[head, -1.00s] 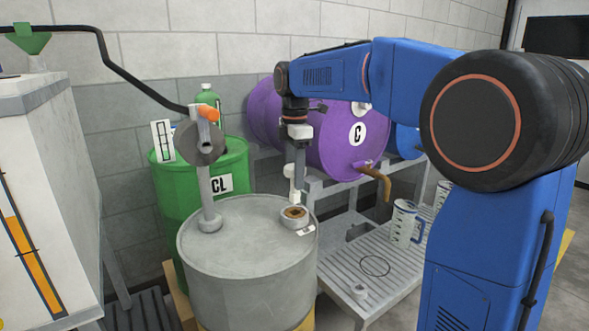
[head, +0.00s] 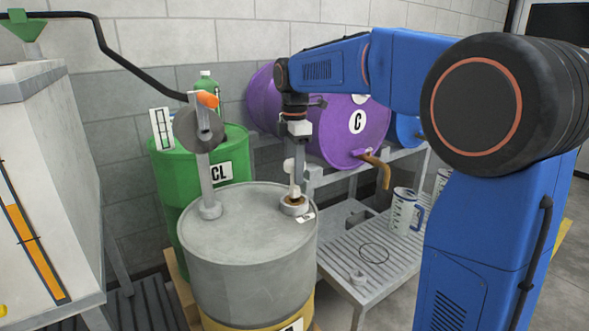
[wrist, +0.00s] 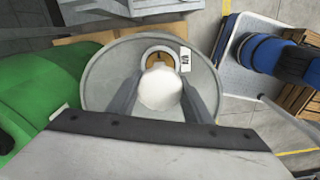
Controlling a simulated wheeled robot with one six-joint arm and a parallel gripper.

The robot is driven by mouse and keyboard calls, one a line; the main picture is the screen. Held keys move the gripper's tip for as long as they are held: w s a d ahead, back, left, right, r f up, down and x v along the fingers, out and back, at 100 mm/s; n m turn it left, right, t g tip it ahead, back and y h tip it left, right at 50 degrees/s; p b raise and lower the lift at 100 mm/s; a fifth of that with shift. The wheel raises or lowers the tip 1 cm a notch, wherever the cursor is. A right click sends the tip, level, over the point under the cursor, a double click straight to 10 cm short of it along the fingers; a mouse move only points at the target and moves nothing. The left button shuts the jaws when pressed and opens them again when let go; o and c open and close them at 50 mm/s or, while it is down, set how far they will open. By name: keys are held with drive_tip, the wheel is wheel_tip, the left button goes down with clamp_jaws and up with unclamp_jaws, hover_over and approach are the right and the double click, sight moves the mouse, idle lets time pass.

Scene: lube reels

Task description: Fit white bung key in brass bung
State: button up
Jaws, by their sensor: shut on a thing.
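The white bung key (head: 291,178) is held upright in my gripper (head: 297,165), over the grey drum (head: 240,245). In the wrist view the two fingers close on the round white top of the key (wrist: 160,90). The brass bung (head: 294,202) sits inside a grey raised collar on the drum's top, near its right edge. In the head view the key's lower end is at the bung. I cannot tell whether it is seated in it. In the wrist view the key's top hides part of the bung (wrist: 159,56).
A pump post (head: 205,180) with a reel stands on the left of the drum top. A green drum (head: 229,152) is behind. A purple drum (head: 335,130) with a brown tap lies on a rack. A measuring jug (head: 402,210) stands on the slatted bench (head: 350,255).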

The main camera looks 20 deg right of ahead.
sight(294, 187)
drive_tip(key=shift+f, duration=1.75)
drive_tip(key=o, duration=1.2)
wheel_tip(294, 187, up, 17)
drive_tip(key=shift+r, duration=0.2)
drive_tip(key=s+d+f+m+t, duration=0.1)
drive_tip(key=s+d+f+m, duration=0.1)
drive_tip(key=s+f+m, duration=0.5)
drive_tip(key=s+d+f+m+t, duration=0.1)
drive_tip(key=s+d+f+m, duration=0.15)
drive_tip(key=s, duration=0.75)
drive_tip(key=s+d+f+m+t, duration=0.1)
drive_tip(key=s+f+m, duration=0.2)
drive_tip(key=s+f, duration=0.2)
drive_tip(key=s+f+m+t, duration=0.1)
drive_tip(key=s+f+m, duration=0.2)
drive_tip(key=s+f, duration=0.3)
drive_tip(key=s+d+f+m, duration=0.1)
drive_tip(key=s+f+m, duration=0.2)
drive_tip(key=s+f, duration=0.2)
drive_tip(key=shift+s+d+f+t, duration=0.1)
drive_tip(key=shift+d+f+t, duration=0.1)
drive_tip(key=shift+f, duration=0.25)
drive_tip(key=shift+s+d+f+t, duration=0.1)
drive_tip(key=shift+f+t, duration=0.1)
drive_tip(key=shift+f, duration=0.2)
